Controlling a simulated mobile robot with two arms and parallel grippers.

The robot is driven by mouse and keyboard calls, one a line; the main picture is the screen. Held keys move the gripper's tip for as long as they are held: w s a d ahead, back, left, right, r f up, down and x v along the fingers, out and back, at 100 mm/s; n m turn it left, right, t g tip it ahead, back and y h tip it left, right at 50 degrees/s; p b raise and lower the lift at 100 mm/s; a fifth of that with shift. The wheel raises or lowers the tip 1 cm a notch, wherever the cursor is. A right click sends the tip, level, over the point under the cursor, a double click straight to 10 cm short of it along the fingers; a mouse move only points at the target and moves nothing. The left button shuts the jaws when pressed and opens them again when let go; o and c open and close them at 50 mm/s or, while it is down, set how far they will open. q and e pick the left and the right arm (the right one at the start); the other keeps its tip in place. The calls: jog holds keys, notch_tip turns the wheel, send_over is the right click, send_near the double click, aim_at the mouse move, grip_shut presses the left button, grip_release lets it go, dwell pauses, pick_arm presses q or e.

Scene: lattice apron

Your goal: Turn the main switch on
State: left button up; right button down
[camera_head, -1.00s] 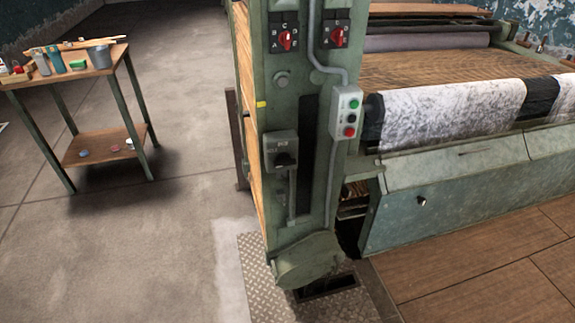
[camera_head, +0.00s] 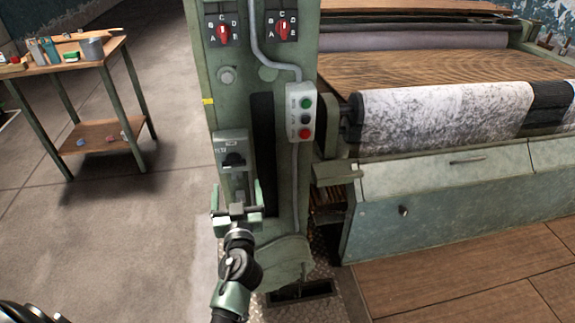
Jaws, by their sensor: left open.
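A grey switch box (camera_head: 226,141) with a black rotary knob (camera_head: 234,160) is on the front of the green machine column. It looks like the main switch, but its lettering is too small to read. My left gripper (camera_head: 237,192) is just below the box, pointing up at it. Its two fingers are spread apart with nothing between them. The gripper appears clear of the knob, though the depth gap is hard to judge. The lower part of the column behind the gripper is partly hidden. My right gripper is not in view.
Two red rotary selectors, a left one (camera_head: 222,32) and a right one (camera_head: 282,30), sit higher on the column. A push-button box (camera_head: 301,112) with green, dark and red buttons is to the right. A small table (camera_head: 92,62) stands at left; floor between is clear.

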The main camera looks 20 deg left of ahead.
aim_at(234, 166)
pick_arm(q)
jog(key=w+a, duration=0.1)
jog(key=w+a+r+p, duration=0.1)
jog(key=w, duration=0.1)
jog(key=w+a, duration=0.1)
jog(key=w, duration=0.1)
jog(key=shift+w+a+r+p, duration=0.2)
jog(key=shift+w+a+p, duration=0.1)
jog(key=shift+p, duration=0.1)
jog(key=shift+w+a+f, duration=0.1)
jog(key=shift+w+a, duration=0.25)
jog(key=shift+w, duration=0.15)
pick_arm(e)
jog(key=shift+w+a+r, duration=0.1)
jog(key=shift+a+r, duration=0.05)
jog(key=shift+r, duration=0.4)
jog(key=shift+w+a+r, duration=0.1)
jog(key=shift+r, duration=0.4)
pick_arm(q)
jog(key=c, duration=1.4)
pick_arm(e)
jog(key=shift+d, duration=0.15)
